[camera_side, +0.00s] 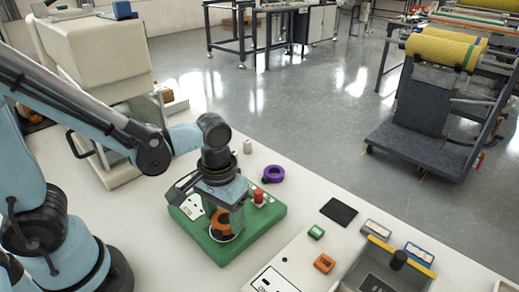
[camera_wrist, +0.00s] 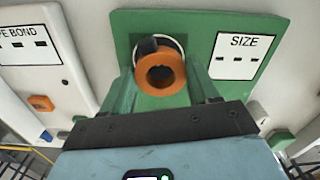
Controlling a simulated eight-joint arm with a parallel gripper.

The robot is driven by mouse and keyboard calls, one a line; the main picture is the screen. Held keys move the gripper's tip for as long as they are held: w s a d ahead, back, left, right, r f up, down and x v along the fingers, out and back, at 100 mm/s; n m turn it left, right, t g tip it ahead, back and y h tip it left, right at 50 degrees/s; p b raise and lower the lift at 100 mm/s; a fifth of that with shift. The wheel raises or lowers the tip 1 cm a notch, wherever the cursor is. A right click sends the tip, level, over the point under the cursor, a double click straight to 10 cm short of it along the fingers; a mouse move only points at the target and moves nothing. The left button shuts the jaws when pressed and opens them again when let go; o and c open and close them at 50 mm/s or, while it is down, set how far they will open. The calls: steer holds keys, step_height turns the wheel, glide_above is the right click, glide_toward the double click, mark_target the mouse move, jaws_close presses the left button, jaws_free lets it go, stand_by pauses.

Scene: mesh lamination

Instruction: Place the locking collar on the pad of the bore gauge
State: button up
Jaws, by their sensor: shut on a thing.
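The locking collar, a thick orange ring (camera_wrist: 160,74), is between the fingers of my gripper (camera_side: 224,212), which is shut on it. In the side view the orange collar (camera_side: 221,224) shows low over the bore gauge, a green base (camera_side: 263,224). The gauge's pad (camera_side: 220,237) shows as a white round edge just below the collar; it is mostly covered. In the wrist view the pad's pale rim (camera_wrist: 178,40) shows behind the collar, with a dark part beside it. I cannot tell whether the collar touches the pad.
A red knob (camera_side: 259,196) stands on the green base. A purple ring (camera_side: 273,174) and a small grey cylinder (camera_side: 247,146) lie behind it. A white panel with an orange block (camera_side: 324,263) and a grey tray with a yellow bar (camera_side: 402,256) are at right.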

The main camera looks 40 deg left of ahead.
steer(key=shift+f, duration=0.25)
steer(key=shift+f, duration=0.2)
steer(key=o, duration=1.1)
steer(key=shift+r, duration=0.1)
step_height(320, 180, up, 12)
steer(key=w+a+f+m+t, duration=0.1)
steer(key=w+a+m+t, duration=0.1)
steer(key=a+t, duration=0.5)
steer(key=shift+w+a+f, duration=0.15)
steer(key=shift+a+f, duration=0.15)
